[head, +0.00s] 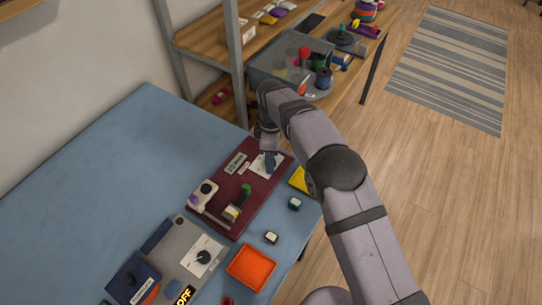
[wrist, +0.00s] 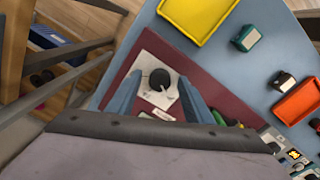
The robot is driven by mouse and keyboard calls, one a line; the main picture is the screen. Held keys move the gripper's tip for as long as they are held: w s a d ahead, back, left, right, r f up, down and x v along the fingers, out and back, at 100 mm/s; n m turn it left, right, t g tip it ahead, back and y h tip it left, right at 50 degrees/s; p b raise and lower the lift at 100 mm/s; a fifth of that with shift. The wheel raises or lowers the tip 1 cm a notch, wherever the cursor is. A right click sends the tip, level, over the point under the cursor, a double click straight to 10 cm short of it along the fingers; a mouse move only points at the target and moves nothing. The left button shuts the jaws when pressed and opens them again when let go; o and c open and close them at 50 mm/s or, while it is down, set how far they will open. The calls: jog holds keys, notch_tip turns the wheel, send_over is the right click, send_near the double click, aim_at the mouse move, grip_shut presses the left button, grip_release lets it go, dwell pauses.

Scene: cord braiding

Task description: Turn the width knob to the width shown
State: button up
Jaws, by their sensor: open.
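A round dark knob (wrist: 160,79) with a pale pointer sits on a white dial plate (wrist: 145,69) on the maroon board (wrist: 117,64). In the head view this plate (head: 258,166) is at the board's far end, and my arm hides much of it. My gripper (wrist: 159,86) is open, pointing down, with one blue finger on each side of the knob in the wrist view. The gripper also shows over the plate in the head view (head: 271,160). I cannot tell its height above the knob. The plate's markings are too small to read.
A second dark knob (head: 203,257) is on a grey board (head: 183,240) nearer the front. A green-topped part (head: 246,190) stands on the maroon board. A yellow tray (head: 298,180), an orange tray (head: 251,268) and small blocks lie to the right. The blue table is clear at left.

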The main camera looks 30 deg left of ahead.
jog(key=shift+r+b, duration=0.8)
jog(key=shift+r, duration=2.9)
jog(key=shift+r, duration=0.15)
notch_tip(320, 180, up, 7)
jog(key=p, duration=0.8)
jog(key=shift+f, duration=0.2)
